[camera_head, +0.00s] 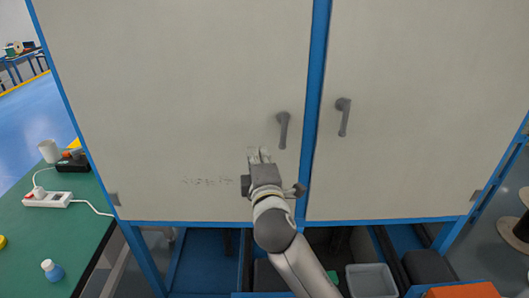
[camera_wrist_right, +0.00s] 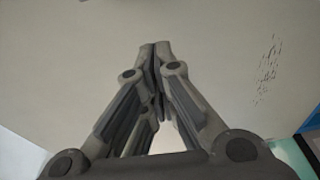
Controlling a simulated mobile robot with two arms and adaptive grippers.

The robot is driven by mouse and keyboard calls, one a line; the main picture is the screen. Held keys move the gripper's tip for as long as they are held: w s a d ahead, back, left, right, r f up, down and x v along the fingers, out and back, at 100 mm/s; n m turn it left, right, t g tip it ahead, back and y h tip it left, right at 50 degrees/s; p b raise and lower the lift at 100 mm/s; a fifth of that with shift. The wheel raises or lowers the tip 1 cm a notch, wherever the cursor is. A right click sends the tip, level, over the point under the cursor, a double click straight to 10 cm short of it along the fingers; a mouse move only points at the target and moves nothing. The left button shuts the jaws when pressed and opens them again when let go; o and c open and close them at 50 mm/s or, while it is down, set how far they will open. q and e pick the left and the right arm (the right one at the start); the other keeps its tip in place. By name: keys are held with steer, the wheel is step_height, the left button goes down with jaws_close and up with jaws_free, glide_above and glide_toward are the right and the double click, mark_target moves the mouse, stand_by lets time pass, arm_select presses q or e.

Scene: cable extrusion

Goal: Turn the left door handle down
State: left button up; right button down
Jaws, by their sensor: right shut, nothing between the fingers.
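The left door handle (camera_head: 283,130) is a grey lever on the left cabinet door (camera_head: 180,90), near its right edge. It hangs down, nearly vertical. My right gripper (camera_head: 259,155) is below and to the left of this handle, in front of the left door, and does not appear to touch the handle. In the right wrist view its fingers (camera_wrist_right: 154,50) are closed together with nothing between them, and the pale door surface (camera_wrist_right: 70,60) fills the background. The handle does not show there. My left gripper is not in either view.
A similar grey handle (camera_head: 343,117) hangs on the right door (camera_head: 420,110). A blue frame post (camera_head: 315,70) stands between the doors. A green table (camera_head: 50,225) with a power strip (camera_head: 47,199) and a small bottle (camera_head: 52,269) is at left. A grey bin (camera_head: 371,281) sits below the doors.

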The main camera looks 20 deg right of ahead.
mark_target(284, 128)
steer(key=w, duration=0.2)
steer(key=w+d+p, duration=0.1)
steer(key=w, duration=0.2)
steer(key=w+p, duration=0.1)
steer(key=w, duration=0.1)
steer(key=shift+w+d, duration=0.25)
steer(key=shift+w, duration=0.1)
steer(key=d, duration=0.1)
steer(key=s+d+p, duration=0.1)
steer(key=d, duration=0.1)
steer(key=shift+s+f+p, duration=0.1)
steer(key=shift+s+p, duration=0.2)
steer(key=shift+p, duration=0.1)
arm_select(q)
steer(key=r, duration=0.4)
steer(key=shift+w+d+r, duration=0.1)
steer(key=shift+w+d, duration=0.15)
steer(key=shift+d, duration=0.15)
arm_select(e)
steer(key=shift+s+d+f, duration=0.1)
steer(key=shift+s+d, duration=0.05)
steer(key=shift+d, duration=0.05)
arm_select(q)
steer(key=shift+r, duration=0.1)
arm_select(e)
steer(key=shift+d, duration=0.1)
